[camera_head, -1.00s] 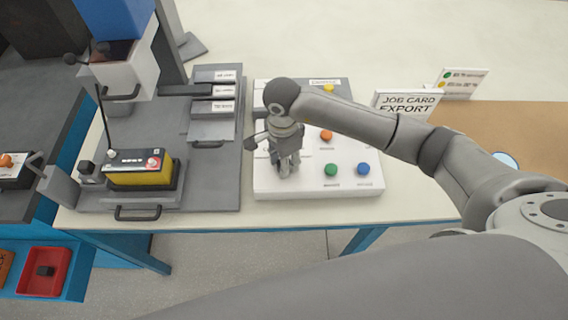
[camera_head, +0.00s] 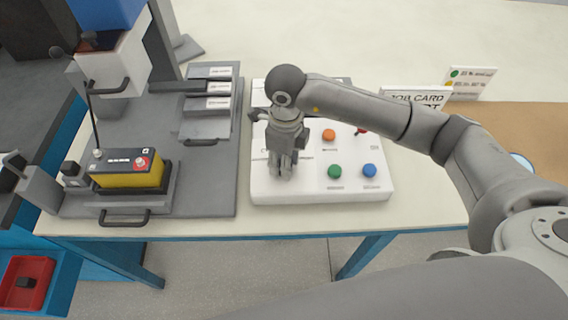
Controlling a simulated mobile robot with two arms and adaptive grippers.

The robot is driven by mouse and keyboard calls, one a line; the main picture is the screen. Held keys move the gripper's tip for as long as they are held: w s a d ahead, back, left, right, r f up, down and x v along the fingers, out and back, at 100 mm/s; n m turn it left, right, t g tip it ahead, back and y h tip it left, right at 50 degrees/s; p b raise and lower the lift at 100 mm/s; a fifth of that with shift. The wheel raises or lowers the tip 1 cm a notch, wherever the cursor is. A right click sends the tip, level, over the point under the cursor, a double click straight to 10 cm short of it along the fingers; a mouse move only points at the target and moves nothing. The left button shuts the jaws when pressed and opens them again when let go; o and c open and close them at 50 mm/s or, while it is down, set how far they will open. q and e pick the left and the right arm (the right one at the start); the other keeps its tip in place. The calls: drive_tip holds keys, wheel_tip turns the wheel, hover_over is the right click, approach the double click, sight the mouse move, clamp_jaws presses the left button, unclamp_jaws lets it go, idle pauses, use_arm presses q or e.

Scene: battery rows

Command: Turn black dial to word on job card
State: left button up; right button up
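The white control panel (camera_head: 318,190) lies on the table, and my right gripper (camera_head: 286,170) points down over its left part. The gripper's fingers look close together, but I cannot tell if they are shut on anything. The black dial is not visible; the gripper and arm cover part of the panel. The job card (camera_head: 421,93) stands behind my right arm; "JOB CARD" shows on top, and the arm hides most of the word below, leaving its last letters. My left gripper is not in view.
The panel has an orange button (camera_head: 329,135), a green button (camera_head: 335,171), a blue button (camera_head: 370,170) and a red control (camera_head: 362,131). A yellow and black battery (camera_head: 127,169) sits in a grey fixture to the left. Another sign (camera_head: 470,82) stands behind the card.

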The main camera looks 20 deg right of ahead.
drive_tip(key=m+b, duration=0.2)
drive_tip(key=m, duration=0.2)
drive_tip(key=shift+f+m, duration=0.1)
drive_tip(key=shift+m, duration=0.2)
drive_tip(key=m+b, duration=0.1)
drive_tip(key=m, duration=0.3)
drive_tip(key=shift+m, duration=0.3)
drive_tip(key=o, duration=1)
drive_tip(key=shift+o, duration=0.2)
drive_tip(key=shift+r, duration=0.25)
wheel_tip(320, 180, up, 12)
drive_tip(key=shift+d+f, duration=0.15)
drive_tip(key=shift+d, duration=0.1)
